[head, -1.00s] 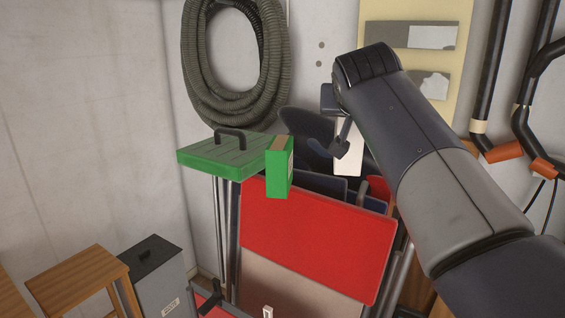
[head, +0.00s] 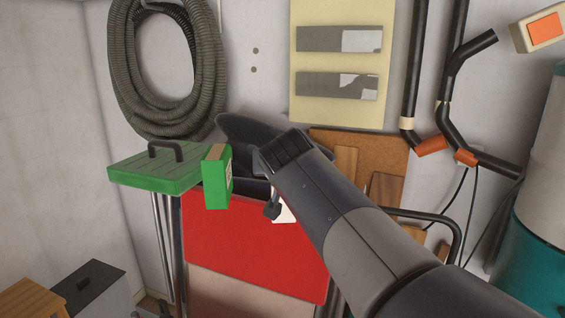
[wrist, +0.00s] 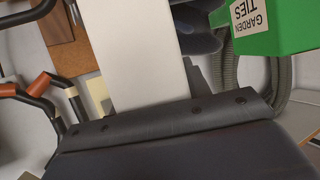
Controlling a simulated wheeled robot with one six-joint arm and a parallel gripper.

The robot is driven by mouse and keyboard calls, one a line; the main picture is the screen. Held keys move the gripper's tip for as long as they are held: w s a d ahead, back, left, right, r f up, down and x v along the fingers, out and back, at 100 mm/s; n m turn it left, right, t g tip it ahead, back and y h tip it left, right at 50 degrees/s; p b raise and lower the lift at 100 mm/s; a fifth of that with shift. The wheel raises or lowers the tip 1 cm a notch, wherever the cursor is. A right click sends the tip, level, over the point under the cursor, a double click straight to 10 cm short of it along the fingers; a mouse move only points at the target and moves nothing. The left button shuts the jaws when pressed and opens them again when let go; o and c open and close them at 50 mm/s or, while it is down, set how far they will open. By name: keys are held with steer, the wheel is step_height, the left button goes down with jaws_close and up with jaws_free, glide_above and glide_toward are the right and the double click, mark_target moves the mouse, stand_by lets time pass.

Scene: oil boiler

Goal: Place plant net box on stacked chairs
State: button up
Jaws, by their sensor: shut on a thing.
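My gripper (head: 271,192) is shut on a white box (head: 284,209), which I take to be the plant net box. No label on it is readable, and my arm hides most of it in the head view. In the wrist view the white box (wrist: 145,50) extends upward from the dark gripper edge. The stacked chairs (head: 245,130) are dark blue, behind a red panel (head: 255,245). The box overlaps the panel's upper right edge in the picture. I cannot tell whether it touches the chairs.
A green "Garden ties" box (head: 217,178) stands left of my gripper, beside a green handled case (head: 150,170); the ties box is close in the wrist view (wrist: 265,25). Wooden boards (head: 385,190) and black pipes (head: 455,120) are to the right. A coiled hose (head: 125,75) hangs on the wall.

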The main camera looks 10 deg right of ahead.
steer(key=shift+f, duration=0.15)
steer(key=o, duration=1.3)
steer(key=shift+s+r, duration=0.1)
steer(key=shift+r, duration=0.2)
steer(key=b+v, duration=0.3)
steer(key=v, duration=0.9)
steer(key=shift+f, duration=0.15)
